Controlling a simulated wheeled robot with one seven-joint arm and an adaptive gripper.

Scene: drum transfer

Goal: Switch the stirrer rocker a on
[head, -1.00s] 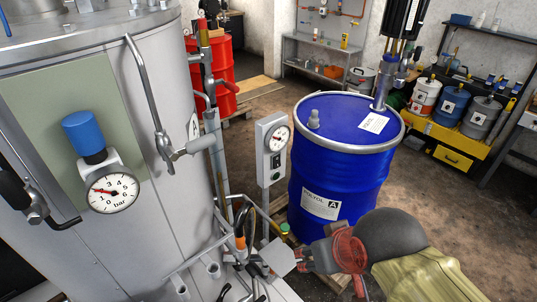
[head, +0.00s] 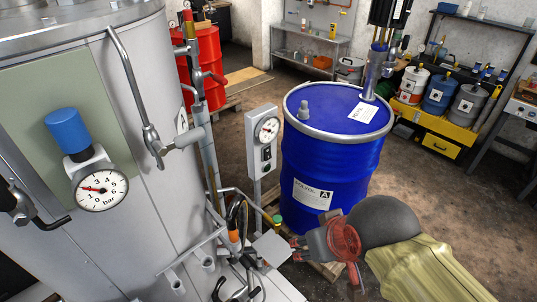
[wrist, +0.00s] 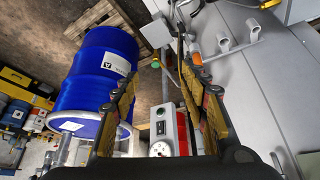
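The grey control box (head: 262,143) stands on a post between the steel tank and the blue drum (head: 335,165). It has a round dial on top and a small dark rocker (head: 266,153) below. In the wrist view the box (wrist: 160,120) appears upside down, with the rocker (wrist: 160,128) above the dial. I cannot tell which way the rocker is tipped. My gripper (head: 290,250) is low in front of the drum, below and right of the box in the head view. In the wrist view my gripper (wrist: 166,85) has its fingers spread, nothing held, apart from the box.
The steel tank (head: 145,220) with a pressure gauge (head: 101,190) fills the left. Pipes, hoses and an orange handle (head: 234,222) crowd the space below the box. A red drum (head: 207,55) and shelves stand behind. Open floor (head: 430,190) lies right of the blue drum.

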